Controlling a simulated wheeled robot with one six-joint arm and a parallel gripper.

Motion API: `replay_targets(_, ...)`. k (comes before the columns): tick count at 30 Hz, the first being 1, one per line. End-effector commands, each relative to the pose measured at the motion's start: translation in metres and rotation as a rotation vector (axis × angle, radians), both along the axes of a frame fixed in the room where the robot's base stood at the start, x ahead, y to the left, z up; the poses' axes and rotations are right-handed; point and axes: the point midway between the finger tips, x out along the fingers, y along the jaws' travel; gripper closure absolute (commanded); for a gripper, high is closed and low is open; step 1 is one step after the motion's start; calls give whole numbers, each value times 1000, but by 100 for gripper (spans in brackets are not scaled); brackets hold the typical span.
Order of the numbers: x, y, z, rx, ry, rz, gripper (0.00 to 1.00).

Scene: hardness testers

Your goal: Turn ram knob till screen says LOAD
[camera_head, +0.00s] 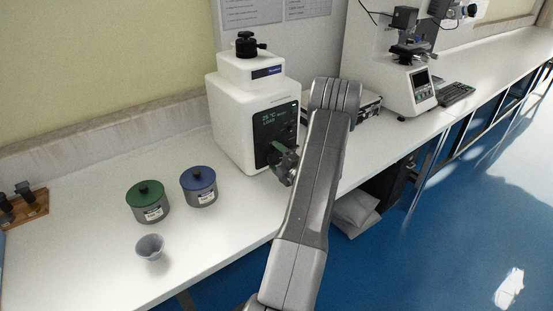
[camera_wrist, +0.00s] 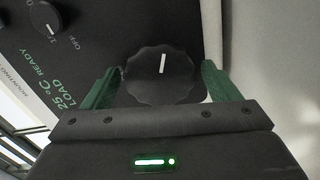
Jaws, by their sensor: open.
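The tester (camera_head: 238,112) is a white box with a black front panel, standing on the bench. Its ram knob (camera_wrist: 160,76) is a black scalloped knob with a white mark, seen in the wrist view. The screen text (camera_wrist: 58,82) reads "25 °C READY" and "LOAD" in green; in the head view the screen (camera_head: 275,117) also shows "LOAD". My gripper (camera_wrist: 162,88) is open, with one green finger on each side of the knob. I cannot tell whether the fingers touch it. In the head view my arm partly hides the panel and the knob.
A green-lidded pot (camera_head: 147,202), a blue-lidded pot (camera_head: 199,186) and a small cup (camera_head: 150,247) stand left of the tester. A smaller dial (camera_wrist: 46,19) marked OFF is on the panel. Another tester (camera_head: 400,85) stands farther right on the bench.

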Motion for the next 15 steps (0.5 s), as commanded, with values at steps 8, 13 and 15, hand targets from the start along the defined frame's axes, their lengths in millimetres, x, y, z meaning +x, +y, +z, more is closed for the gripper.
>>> replay_targets(8, -12, -10, -1, 0, 2, -1, 18)
replay_targets(13, -41, -31, -2, 0, 1, -4, 18)
replay_targets(15, -55, -41, -2, 0, 1, -5, 18)
